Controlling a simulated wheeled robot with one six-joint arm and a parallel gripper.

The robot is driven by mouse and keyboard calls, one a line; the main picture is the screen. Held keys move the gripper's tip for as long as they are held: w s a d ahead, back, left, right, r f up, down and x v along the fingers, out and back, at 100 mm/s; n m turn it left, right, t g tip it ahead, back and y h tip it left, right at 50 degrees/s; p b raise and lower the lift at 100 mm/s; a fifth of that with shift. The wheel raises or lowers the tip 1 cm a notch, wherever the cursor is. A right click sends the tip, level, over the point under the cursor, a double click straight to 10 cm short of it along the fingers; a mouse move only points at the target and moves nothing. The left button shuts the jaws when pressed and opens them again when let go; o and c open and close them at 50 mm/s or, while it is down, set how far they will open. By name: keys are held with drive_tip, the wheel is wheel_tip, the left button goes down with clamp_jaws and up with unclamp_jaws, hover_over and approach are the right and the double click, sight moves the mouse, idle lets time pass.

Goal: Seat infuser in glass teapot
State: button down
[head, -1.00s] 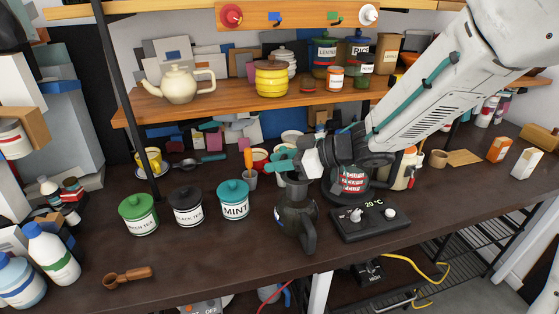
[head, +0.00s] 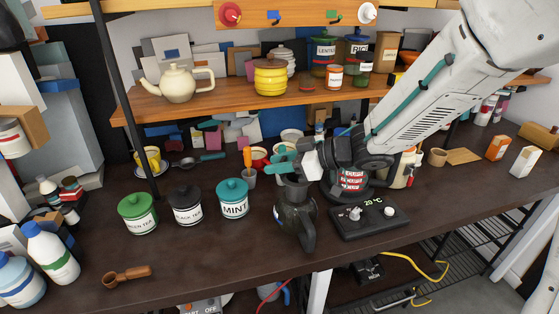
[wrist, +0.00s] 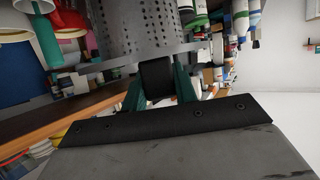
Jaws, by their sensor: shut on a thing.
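The dark glass teapot (head: 293,222) stands upright on the counter in the head view, its handle toward the front right. In the wrist view my gripper (wrist: 158,88) is shut on the black grip of the infuser (wrist: 140,32), a grey perforated metal cylinder. In the head view the infuser is mostly hidden by the fingers and the teapot rim, so I cannot tell how far it is inside or whether it touches.
Green, black and mint canisters (head: 234,200) stand left of the teapot. A black control panel (head: 368,217) is close on its right. Cups and a utensil pot are behind. A wooden scoop (head: 127,276) lies front left.

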sight(288, 177)
drive_tip(key=shift+f, duration=1.9)
drive_tip(key=shift+f, duration=0.25)
drive_tip(key=shift+f, duration=1)
drive_tip(key=c, duration=1)
unclamp_jaws()
drive_tip(key=shift+d, duration=0.1)
drive_tip(key=v, duration=0.7)
drive_tip(key=shift+s+d+r, duration=0.1)
drive_tip(key=shift+d+r, duration=0.1)
drive_tip(key=shift+d, duration=0.05)
